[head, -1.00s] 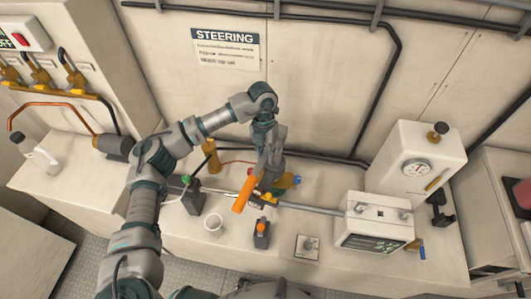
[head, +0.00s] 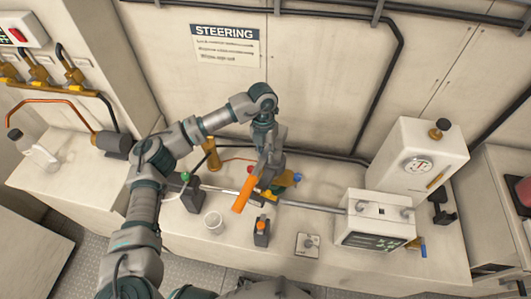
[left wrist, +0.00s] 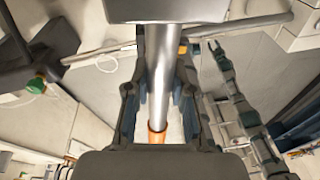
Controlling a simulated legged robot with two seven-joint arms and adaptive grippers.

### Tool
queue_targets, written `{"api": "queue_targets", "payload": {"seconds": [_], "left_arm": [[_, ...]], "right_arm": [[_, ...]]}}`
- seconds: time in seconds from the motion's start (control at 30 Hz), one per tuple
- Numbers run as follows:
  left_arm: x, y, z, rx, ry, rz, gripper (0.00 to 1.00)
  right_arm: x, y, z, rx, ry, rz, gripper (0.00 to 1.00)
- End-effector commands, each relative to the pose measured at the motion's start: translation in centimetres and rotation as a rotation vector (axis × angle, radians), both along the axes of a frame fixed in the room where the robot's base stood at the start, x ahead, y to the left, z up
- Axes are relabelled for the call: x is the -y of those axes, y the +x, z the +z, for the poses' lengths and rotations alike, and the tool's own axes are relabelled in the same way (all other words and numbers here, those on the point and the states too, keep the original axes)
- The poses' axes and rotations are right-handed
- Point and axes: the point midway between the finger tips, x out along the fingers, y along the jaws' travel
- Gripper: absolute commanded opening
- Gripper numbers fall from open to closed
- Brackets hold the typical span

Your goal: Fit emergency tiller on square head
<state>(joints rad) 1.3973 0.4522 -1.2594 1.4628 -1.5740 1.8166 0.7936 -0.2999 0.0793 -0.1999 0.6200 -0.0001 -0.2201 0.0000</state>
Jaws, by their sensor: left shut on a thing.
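My left gripper (head: 266,184) is shut on the emergency tiller, a metal tube with an orange handle (head: 243,196). The handle sticks out toward the front left, above the bench. In the left wrist view the tube (left wrist: 164,62) runs between the fingers (left wrist: 158,100). A wide grey block (left wrist: 166,10) is at its upper end and orange shows at its lower end. A pale square plate with a short grey stub (head: 309,242) on the bench looks like the square head. It is to the right of the handle, apart from it. My right gripper is not in view.
A metal rod (head: 310,207) runs along the bench into a white box (head: 377,220). A white cup (head: 213,222) and a dark block with an orange top (head: 261,231) stand near the handle. A taller gauge unit (head: 415,160) is at the right.

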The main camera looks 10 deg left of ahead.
Motion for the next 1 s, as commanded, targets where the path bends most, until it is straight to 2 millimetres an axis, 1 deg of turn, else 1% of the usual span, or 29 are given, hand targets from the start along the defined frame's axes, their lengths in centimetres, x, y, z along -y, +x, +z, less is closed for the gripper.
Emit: {"api": "queue_targets", "payload": {"seconds": [0.37, 1.0], "left_arm": [[0.0, 0.0, 0.1, 0.002, -0.001, 0.000, 0.00], [0.0, 0.0, -1.2, 0.001, -0.001, 0.000, 0.00]], "right_arm": [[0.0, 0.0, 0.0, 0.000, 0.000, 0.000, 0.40], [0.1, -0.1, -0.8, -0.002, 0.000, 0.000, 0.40]]}}
